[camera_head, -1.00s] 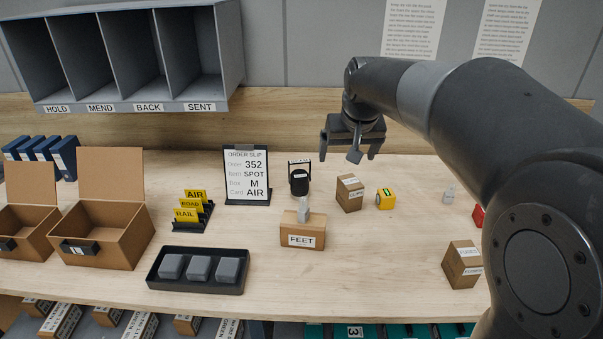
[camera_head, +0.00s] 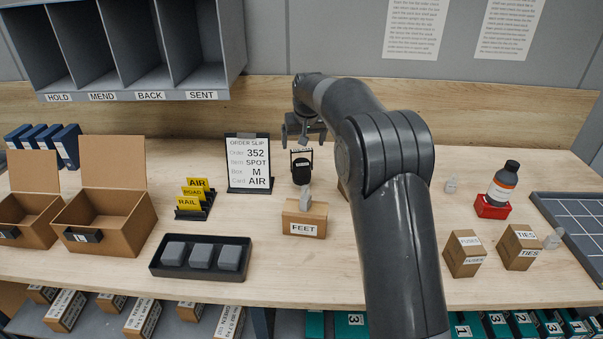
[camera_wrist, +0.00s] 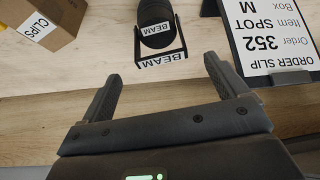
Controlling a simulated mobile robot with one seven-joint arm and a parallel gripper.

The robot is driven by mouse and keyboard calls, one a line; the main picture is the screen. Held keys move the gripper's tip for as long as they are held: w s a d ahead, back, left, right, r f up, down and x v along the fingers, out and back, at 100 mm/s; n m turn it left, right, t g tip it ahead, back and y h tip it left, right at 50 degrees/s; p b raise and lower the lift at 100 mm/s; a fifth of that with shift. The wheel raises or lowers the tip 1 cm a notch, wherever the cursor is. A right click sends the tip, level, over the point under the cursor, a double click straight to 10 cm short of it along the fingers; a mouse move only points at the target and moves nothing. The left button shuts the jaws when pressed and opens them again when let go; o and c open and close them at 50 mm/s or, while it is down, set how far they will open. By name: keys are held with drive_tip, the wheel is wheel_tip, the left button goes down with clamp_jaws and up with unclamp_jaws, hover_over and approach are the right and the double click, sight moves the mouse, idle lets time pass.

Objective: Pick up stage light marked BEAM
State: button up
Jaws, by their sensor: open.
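The stage light (camera_head: 301,170) is a small black lamp in a yoke, standing on the table right of the order slip. In the wrist view the stage light (camera_wrist: 156,22) is at the top, with white BEAM labels on its body and its bracket. My gripper (camera_head: 304,134) is open and empty, above and behind the light in the head view. In the wrist view the fingers of my gripper (camera_wrist: 163,72) point toward the light, which lies beyond the fingertips, roughly between their lines and apart from them.
The order slip stand (camera_head: 249,163) is close on the light's left. A CLIPS box (camera_wrist: 38,28) is on its other side, mostly hidden by my arm in the head view. A FEET box (camera_head: 304,218) stands in front. A wooden back wall (camera_head: 420,122) is behind.

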sight(301, 161)
drive_tip(key=x, duration=0.3)
drive_tip(key=shift+f, duration=0.35)
drive_tip(key=x, duration=0.5)
drive_tip(key=shift+s+f, duration=0.25)
drive_tip(key=shift+r, duration=0.1)
clamp_jaws()
